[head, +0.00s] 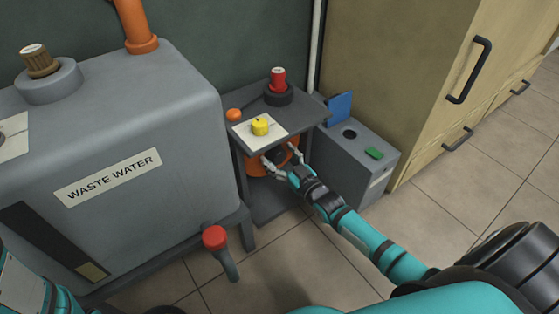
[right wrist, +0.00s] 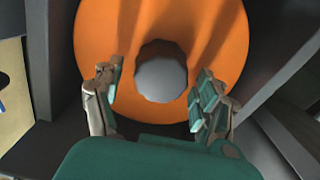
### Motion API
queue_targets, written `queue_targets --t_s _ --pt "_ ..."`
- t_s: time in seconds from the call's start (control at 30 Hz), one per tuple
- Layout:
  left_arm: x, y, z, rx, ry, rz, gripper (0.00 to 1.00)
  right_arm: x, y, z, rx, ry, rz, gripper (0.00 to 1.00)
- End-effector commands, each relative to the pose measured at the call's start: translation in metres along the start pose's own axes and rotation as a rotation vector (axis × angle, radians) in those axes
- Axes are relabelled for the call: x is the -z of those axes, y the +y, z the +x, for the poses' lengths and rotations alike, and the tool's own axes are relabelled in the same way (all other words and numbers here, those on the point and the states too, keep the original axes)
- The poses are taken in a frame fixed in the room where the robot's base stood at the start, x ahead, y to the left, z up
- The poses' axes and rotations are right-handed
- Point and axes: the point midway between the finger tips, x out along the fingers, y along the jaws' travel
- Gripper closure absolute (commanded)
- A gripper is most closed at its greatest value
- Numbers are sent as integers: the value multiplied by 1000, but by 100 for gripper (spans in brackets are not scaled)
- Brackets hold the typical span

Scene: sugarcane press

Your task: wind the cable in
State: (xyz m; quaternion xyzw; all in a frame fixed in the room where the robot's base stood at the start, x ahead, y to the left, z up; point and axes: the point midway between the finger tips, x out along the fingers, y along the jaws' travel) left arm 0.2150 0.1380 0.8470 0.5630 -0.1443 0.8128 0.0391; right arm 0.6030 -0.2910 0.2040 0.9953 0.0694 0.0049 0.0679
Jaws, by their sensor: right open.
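An orange reel (head: 256,168) sits under the top of a small dark grey table. In the right wrist view the orange reel (right wrist: 105,30) faces me as a disc, with a round grey knob (right wrist: 160,80) at its centre. My right gripper (head: 281,163) is in front of the reel, beneath the tabletop. In the right wrist view my right gripper (right wrist: 157,88) is open, with its fingers on either side of the knob and gaps between. In the head view the gripper hides much of the reel. I cannot make out a cable. My left gripper is out of view.
The table's top (head: 307,112) overhangs my right gripper and carries a red knob, a yellow knob and an orange button. A grey waste water tank (head: 130,120) stands left, with a red-ended handle (head: 216,238). A grey bin (head: 345,150) and wooden cabinet (head: 415,50) stand right.

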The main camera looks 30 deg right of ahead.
Motion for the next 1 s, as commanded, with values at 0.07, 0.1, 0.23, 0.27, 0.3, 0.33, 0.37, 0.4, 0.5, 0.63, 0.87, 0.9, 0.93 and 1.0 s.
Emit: queue_targets --t_s 0.07,0.1,0.23,0.27,0.3,0.33,0.37,0.4,0.5,0.63,0.87,0.9,0.93,1.0 --pt "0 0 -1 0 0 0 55 -1 0 2 0 -1 0 26" --pt "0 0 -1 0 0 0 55 0 0 2 0 -2 0 26" --pt "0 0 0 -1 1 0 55 0 0 2 0 -2 0 26" --pt "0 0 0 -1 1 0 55 0 0 2 0 -2 0 26" --pt "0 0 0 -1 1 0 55 0 0 2 0 -1 0 30" --pt "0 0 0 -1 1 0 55 0 0 1 0 -1 0 34" --pt "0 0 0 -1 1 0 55 0 0 1 0 -1 0 38" --pt "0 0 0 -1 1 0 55 0 0 1 0 -1 0 43" --pt "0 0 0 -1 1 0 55 0 0 1 0 -1 0 56" --pt "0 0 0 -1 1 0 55 0 0 1 0 -1 0 73" --pt "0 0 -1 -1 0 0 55 0 0 1 0 -1 0 100" --pt "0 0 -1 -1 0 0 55 0 0 1 0 -1 0 100" --pt "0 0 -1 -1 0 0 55 0 0 1 0 -1 0 100" --pt "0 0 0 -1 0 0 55 0 -1 1 0 -1 2 100"
